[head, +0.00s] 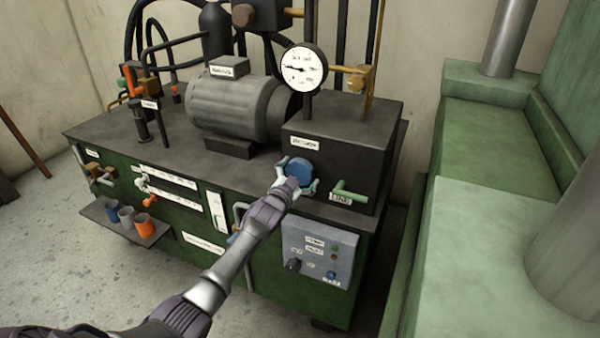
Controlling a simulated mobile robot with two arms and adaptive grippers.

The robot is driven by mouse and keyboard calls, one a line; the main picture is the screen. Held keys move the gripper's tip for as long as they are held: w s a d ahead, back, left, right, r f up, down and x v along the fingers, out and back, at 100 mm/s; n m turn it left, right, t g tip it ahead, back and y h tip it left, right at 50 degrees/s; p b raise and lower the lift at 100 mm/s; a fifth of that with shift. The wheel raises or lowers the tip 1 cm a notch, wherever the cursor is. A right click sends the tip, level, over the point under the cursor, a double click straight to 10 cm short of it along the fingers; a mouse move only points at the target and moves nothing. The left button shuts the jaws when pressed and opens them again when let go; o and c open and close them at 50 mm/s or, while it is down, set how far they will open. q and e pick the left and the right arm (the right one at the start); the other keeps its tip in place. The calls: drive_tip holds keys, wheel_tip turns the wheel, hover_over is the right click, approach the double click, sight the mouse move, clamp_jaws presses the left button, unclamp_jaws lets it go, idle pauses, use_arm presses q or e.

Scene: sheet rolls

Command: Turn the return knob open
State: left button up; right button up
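A round blue knob (300,170) sits on the front face of the dark block at the right end of the machine. A small label above it is too small to read surely. My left gripper (298,174) is at this knob, with one finger at its left edge and one at its lower right edge. The fingers are apart with the knob between them; whether they press on it is not clear. The palm hides the knob's lower left part. The knob's turned position cannot be read. My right gripper is not in view.
A green handle (350,191) on a labelled plate sticks out right of the knob. A pressure gauge (301,68) stands above the block, beside a grey motor (235,105). A grey control box (320,252) is below. Green steps (485,150) lie to the right.

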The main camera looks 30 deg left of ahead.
use_arm(q)
drive_tip(key=s, duration=1.2)
drive_tip(key=shift+d, duration=0.35)
drive_tip(key=s+d+f+n+g, duration=0.1)
drive_tip(key=s+f+g, duration=0.35)
drive_tip(key=f, duration=0.75)
drive_tip(key=s+d+f+g+p, duration=0.1)
drive_tip(key=s+d+f, duration=0.1)
drive_tip(key=s+f, duration=0.75)
drive_tip(key=s+d+f+n+g, duration=0.1)
drive_tip(key=s+f+g, duration=0.2)
drive_tip(key=f, duration=1.1)
drive_tip(key=s+d+f+g, duration=0.2)
drive_tip(key=s+f, duration=0.3)
drive_tip(key=s, duration=0.7)
drive_tip(key=s+d+f+g, duration=0.3)
drive_tip(key=s+f, duration=0.3)
drive_tip(key=s, duration=0.7)
drive_tip(key=s+d+f+g+h, duration=0.1)
drive_tip(key=s+d+f+g, duration=0.2)
drive_tip(key=s, duration=0.9)
wheel_tip(320, 180, down, 4)
drive_tip(key=shift+s+r+n+p, duration=0.25)
drive_tip(key=shift+n+p, duration=0.15)
drive_tip(key=shift+p, duration=0.05)
